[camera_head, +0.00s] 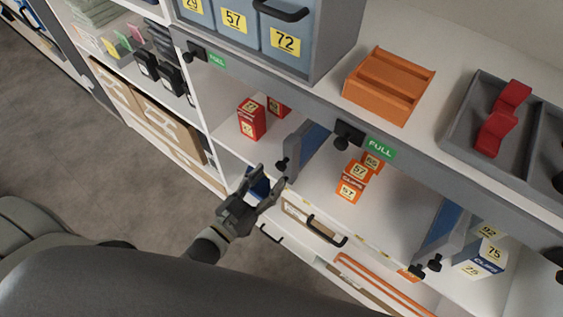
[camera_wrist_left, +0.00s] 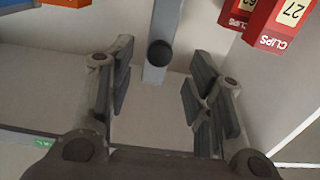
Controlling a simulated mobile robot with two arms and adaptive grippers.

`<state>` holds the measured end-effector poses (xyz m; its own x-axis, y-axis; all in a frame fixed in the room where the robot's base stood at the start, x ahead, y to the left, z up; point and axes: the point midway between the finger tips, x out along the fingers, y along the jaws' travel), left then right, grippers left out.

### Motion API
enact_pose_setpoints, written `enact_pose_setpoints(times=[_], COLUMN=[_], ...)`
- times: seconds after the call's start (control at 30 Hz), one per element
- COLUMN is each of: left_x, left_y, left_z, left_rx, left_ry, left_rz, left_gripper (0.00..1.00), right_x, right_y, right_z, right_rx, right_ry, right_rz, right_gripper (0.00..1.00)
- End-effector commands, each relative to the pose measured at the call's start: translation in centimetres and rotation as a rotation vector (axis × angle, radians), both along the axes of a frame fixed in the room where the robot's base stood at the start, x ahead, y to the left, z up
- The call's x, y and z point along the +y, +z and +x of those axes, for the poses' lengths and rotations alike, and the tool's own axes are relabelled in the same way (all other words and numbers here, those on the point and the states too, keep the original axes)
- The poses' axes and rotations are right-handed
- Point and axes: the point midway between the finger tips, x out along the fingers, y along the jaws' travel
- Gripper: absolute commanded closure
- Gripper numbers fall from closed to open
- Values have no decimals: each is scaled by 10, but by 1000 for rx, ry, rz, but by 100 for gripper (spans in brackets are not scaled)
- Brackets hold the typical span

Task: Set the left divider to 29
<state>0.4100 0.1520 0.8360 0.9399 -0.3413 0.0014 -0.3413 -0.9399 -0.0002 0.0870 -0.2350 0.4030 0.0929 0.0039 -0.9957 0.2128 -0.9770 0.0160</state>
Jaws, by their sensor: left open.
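The left divider (camera_head: 304,146) is a blue-grey upright plate on the shelf, between red boxes and orange boxes. A dark knob (camera_head: 281,165) sits at its front end. My left gripper (camera_head: 266,181) is open and empty just in front of the shelf edge, close to that knob. In the left wrist view the knob (camera_wrist_left: 160,53) and the grey divider (camera_wrist_left: 164,25) show beyond the open fingers (camera_wrist_left: 158,88), roughly centred between them and apart from them. The scale along the shelf edge is too small to read. My right gripper is not in view.
Red boxes (camera_head: 251,119) stand left of the divider; orange boxes (camera_head: 351,182) stand to its right. A second divider (camera_head: 440,232) is further right, beside a blue-white box (camera_head: 480,256). A drawer handle (camera_head: 326,231) is below the shelf edge. An upper shelf (camera_head: 300,93) overhangs the boxes.

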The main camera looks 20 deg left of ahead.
Motion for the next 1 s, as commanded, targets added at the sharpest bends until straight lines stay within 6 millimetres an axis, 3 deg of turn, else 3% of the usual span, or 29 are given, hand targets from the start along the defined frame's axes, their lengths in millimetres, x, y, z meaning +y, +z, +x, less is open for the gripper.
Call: enact_pose_setpoints(times=[0.1, 0.3, 0.77, 1.0], left_x=[-8, -17, -22, -21], left_y=[2, 1, 0, 0], left_z=[22, 47, 58, 58], left_rx=[-3, -1, 1, 1], left_ry=[0, 0, 0, 0], left_rz=[-1, 0, -1, 0], left_gripper=[52, 52, 52, 82], right_x=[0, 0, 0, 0], right_y=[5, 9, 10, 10], right_z=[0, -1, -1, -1], right_rx=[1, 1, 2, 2], right_ry=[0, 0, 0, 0], right_rz=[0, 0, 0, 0], right_gripper=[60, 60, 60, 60])
